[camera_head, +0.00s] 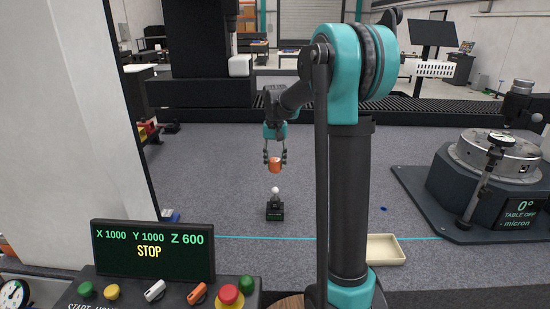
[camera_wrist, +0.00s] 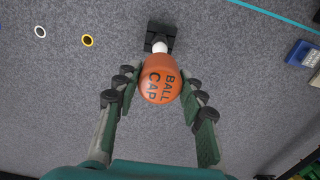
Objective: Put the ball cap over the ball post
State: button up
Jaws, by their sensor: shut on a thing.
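The orange ball cap (camera_head: 275,165) is held between the fingers of my gripper (camera_head: 275,160). In the wrist view the cap (camera_wrist: 161,86) shows the words BALL CAP, and the gripper's fingers (camera_wrist: 160,100) press on its two sides. The ball post (camera_head: 275,196) is a white ball on a small black base (camera_head: 275,211) standing on the grey granite. In the head view the cap hangs above the ball with a clear gap. In the wrist view the white ball (camera_wrist: 160,46) shows just beyond the cap's edge, and the cap may hide part of it.
A cream tray (camera_head: 384,249) lies right of the post on the granite (camera_head: 220,190). A rotary table (camera_head: 495,160) stands at the far right. A control panel (camera_head: 150,255) is at the front left. Granite around the post is clear.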

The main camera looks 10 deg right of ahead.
aim_at(275, 160)
jog(key=shift+f, duration=3.35)
jog(key=shift+f, duration=0.8)
jog(key=o, duration=0.9)
jog(key=shift+r, duration=0.1)
notch_tip(275, 160, up, 12)
jog(key=shift+f, duration=0.1)
